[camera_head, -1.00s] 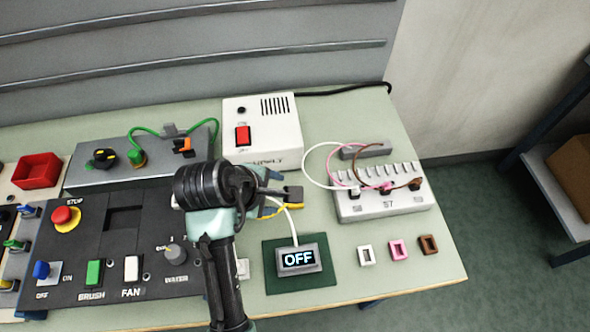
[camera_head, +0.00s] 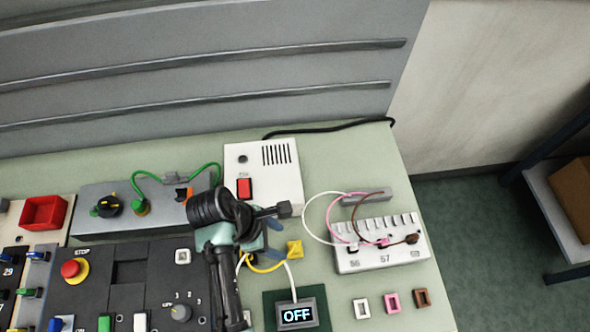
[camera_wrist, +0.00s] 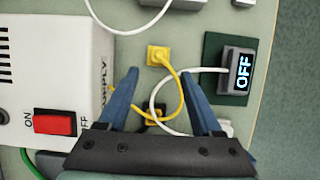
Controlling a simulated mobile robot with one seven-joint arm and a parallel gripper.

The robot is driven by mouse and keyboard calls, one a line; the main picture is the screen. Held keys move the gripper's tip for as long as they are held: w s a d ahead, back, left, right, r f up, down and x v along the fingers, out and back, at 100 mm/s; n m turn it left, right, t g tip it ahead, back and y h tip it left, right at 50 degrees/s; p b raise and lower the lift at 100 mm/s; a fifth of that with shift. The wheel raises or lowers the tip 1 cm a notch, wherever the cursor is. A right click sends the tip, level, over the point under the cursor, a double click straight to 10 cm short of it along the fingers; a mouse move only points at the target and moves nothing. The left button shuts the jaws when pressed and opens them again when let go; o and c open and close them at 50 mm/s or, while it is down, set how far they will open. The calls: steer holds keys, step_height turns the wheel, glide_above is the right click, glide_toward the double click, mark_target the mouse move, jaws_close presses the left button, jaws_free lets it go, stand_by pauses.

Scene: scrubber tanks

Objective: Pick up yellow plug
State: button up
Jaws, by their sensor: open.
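The yellow plug (camera_head: 294,249) lies on the table between the white power supply box and the OFF display, with a yellow cable running from it. It also shows in the wrist view (camera_wrist: 158,55), beyond and between my fingertips, not touching them. My gripper (camera_wrist: 162,75) is open and empty, with its two blue fingers spread apart. In the head view my gripper (camera_head: 274,230) is over the table just left of the plug, and my arm hides part of the panel. A second yellow piece (camera_wrist: 154,113) on a black base sits at the cable's other end, between the fingers.
The white power supply (camera_head: 262,172) with a red switch stands behind my gripper. The OFF display (camera_head: 297,316) on its green pad (camera_head: 270,298) is near the front. A white cable (camera_wrist: 180,72) runs close to the plug. A terminal block (camera_head: 380,243) stands at the right.

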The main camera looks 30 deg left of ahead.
mark_target(294, 246)
steer(key=shift+w+p+x, duration=0.1)
steer(key=shift+p+x, duration=0.15)
steer(key=shift+x, duration=1.75)
steer(key=shift+w+p+x, duration=0.15)
steer(key=shift+p+x, duration=0.05)
steer(key=shift+x, duration=1.8)
steer(key=shift+d+r, duration=0.1)
steer(key=shift+r, duration=0.05)
steer(key=shift+c, duration=0.2)
jaws_close()
